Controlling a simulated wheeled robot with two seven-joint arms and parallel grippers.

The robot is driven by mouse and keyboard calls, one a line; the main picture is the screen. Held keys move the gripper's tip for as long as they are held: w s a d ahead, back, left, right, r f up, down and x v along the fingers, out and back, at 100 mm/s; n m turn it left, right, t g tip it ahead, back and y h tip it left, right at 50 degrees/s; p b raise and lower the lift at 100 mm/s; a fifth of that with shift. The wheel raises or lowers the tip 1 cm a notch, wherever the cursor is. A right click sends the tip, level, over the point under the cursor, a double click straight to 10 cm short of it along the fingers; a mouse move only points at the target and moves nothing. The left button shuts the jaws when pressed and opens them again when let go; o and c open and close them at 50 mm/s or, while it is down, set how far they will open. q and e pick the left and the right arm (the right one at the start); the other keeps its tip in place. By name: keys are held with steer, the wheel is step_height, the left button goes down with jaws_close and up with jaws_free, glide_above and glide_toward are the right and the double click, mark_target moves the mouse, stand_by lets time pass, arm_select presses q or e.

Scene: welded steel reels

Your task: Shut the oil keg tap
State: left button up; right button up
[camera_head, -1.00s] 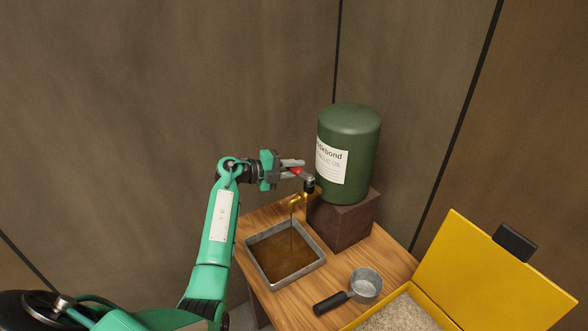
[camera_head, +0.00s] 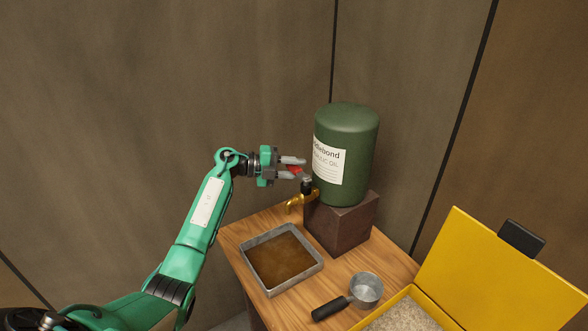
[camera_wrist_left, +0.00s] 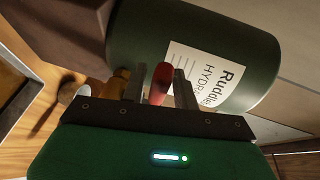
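The green oil keg (camera_head: 347,135) stands on a dark block, its brass tap (camera_head: 297,201) pointing over the tray side. The tap's red handle (camera_head: 293,170) lies between the parted fingers of my left gripper (camera_head: 291,168). In the left wrist view the red handle (camera_wrist_left: 160,82) is close to the right-hand finger, with a narrow gap on its other side; I cannot tell if it touches. No oil stream shows below the spout. My right gripper is out of view.
A grey metal tray (camera_head: 314,269) of brown oil sits on the wooden table (camera_head: 392,262). The keg rests on a dark brown block (camera_head: 341,224). A black-handled metal pan (camera_head: 366,290) and an open yellow box (camera_head: 500,275) stand to the right.

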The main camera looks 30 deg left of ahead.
arm_select(q)
steer(key=shift+o, duration=0.9)
steer(key=shift+s+a, duration=0.1)
steer(key=shift+a, duration=0.1)
steer(key=b+v, duration=0.5)
steer(key=v, duration=0.8)
steer(key=shift+a, duration=0.15)
steer(key=shift+s+r, duration=0.1)
steer(key=shift+r, duration=0.05)
